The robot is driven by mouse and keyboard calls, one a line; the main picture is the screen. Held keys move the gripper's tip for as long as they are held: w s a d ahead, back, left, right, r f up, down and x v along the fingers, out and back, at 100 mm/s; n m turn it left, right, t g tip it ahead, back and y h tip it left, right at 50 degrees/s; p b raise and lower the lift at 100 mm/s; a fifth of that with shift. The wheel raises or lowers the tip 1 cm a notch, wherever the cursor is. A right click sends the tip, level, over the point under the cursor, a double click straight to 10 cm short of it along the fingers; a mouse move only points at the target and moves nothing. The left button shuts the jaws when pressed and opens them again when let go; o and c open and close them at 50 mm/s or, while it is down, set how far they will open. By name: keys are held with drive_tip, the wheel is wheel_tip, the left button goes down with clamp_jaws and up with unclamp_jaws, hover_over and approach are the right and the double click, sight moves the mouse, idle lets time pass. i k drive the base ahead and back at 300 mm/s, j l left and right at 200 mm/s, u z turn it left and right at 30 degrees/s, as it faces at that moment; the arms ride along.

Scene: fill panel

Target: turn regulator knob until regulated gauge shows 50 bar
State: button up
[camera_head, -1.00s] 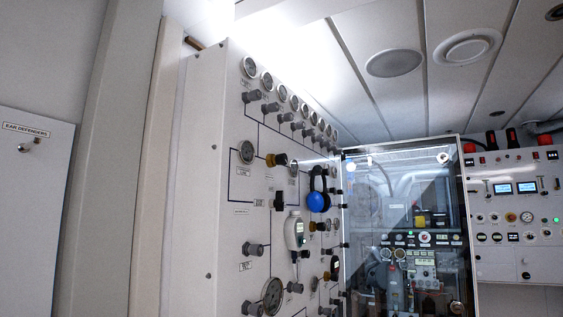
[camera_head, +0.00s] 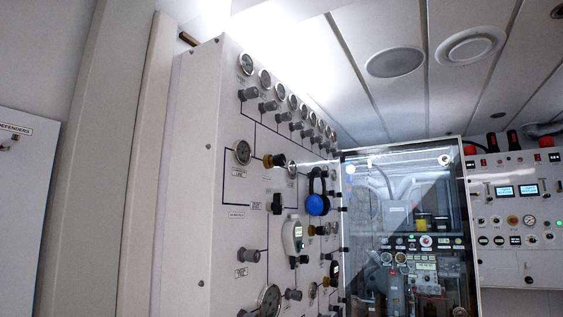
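The white fill panel (camera_head: 190,130) stands at left centre, seen at a steep angle. Further brass-coloured knobs sit lower on the panel, partly hidden by other parts. I cannot tell which knob is the regulator or which gauge is the regulated one. The gauge readings are too small to read. My gripper is not in view.
Blue ear defenders (camera_head: 317,204) hang on the panel's face. Grey knobs (camera_head: 249,255) and a white handheld device (camera_head: 292,236) also stick out. A clear-fronted cabinet (camera_head: 405,235) stands beyond, with a control panel (camera_head: 515,215) at right. A white door (camera_head: 25,210) is at far left.

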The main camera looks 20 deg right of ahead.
sight(278, 160)
drive_tip(key=i+l+u, duration=0.1)
drive_tip(key=i+l, duration=0.35)
drive_tip(key=l, duration=0.15)
drive_tip(key=i+l+u, duration=0.15)
drive_tip(key=l, duration=0.2)
drive_tip(key=i+l, duration=0.25)
drive_tip(key=i+l+u, duration=0.15)
drive_tip(key=l, duration=0.25)
drive_tip(key=i+l, duration=0.2)
drive_tip(key=l, duration=0.15)
drive_tip(key=u, duration=0.05)
